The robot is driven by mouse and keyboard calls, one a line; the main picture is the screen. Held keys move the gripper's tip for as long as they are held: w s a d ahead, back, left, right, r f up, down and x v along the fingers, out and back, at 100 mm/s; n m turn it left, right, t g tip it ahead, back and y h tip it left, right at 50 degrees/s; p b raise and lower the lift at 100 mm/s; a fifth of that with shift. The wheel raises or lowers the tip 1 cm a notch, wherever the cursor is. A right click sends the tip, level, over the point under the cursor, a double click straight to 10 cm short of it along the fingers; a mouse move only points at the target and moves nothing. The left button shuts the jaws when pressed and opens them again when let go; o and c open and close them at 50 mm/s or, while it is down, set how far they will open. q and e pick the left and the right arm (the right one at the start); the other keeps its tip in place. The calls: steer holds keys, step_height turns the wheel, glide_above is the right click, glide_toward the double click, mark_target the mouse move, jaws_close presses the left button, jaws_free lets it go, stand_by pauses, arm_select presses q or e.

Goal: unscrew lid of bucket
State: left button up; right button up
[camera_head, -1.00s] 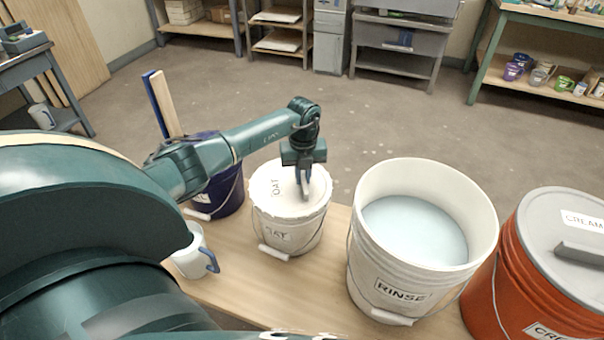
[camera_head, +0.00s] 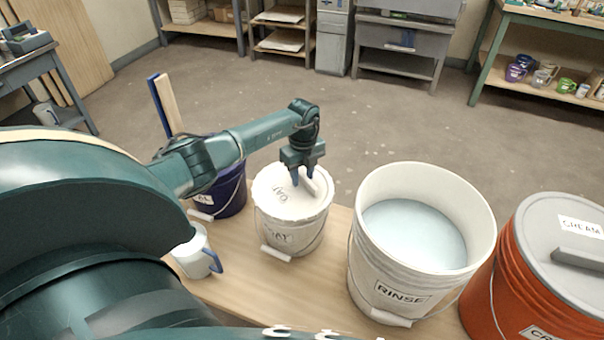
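The small white bucket (camera_head: 301,236) stands on the wooden table, its front label partly smudged, its wire handle hanging at the front. Its white lid (camera_head: 272,206) lies flat on top, with a dark label and a raised bar handle (camera_head: 322,187). My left gripper (camera_head: 303,179) points down over the lid, its two fingers on either side of the bar, and looks shut on it. The fingers hide part of the bar. My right gripper is not in view.
A large white RINSE bucket (camera_head: 385,270) of pale liquid stands to the right, then an orange CREAM bucket (camera_head: 502,270) with a grey lid. A dark blue bucket (camera_head: 232,190) stands left, partly behind my arm. A white mug (camera_head: 190,256) stands in front of it.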

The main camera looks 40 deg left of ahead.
arm_select(q)
steer(key=shift+w+d, duration=0.1)
steer(key=shift+d, duration=0.05)
stand_by(0.3)
steer(key=o, duration=0.8)
steer(key=shift+c, duration=0.2)
steer(key=shift+r, duration=0.1)
